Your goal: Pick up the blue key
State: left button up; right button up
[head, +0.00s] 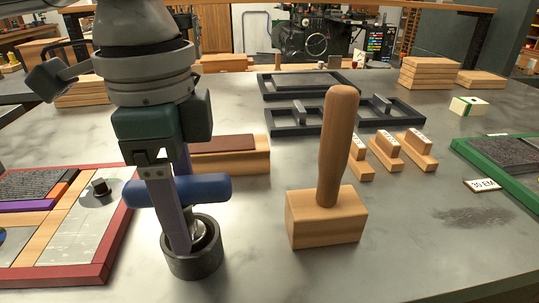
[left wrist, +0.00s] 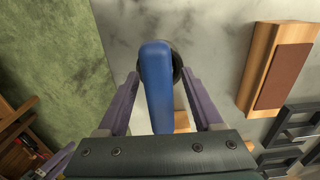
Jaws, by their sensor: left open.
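The blue key (head: 208,189) has a thick blue bar handle lying crosswise above a dark round cup (head: 192,262), with a metal shaft between them. My left gripper (head: 178,242) points down over it, its purple fingers on the near and far sides of the handle. In the left wrist view the blue handle (left wrist: 157,85) lies between the open fingers (left wrist: 159,76). Contact between fingers and handle cannot be told. The near finger hides the handle's middle and part of the shaft. My right gripper is not in view.
A wooden mallet (head: 335,160) stands upright close to the right. A wooden block with a brown top (head: 230,158) lies behind the key. A red-framed tray (head: 112,245) is at left. Dark metal frames (head: 290,122) and small wooden stamps (head: 388,148) lie farther back.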

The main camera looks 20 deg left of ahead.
pick_arm(q)
grip_shut()
dwell(0.3)
dwell(0.3)
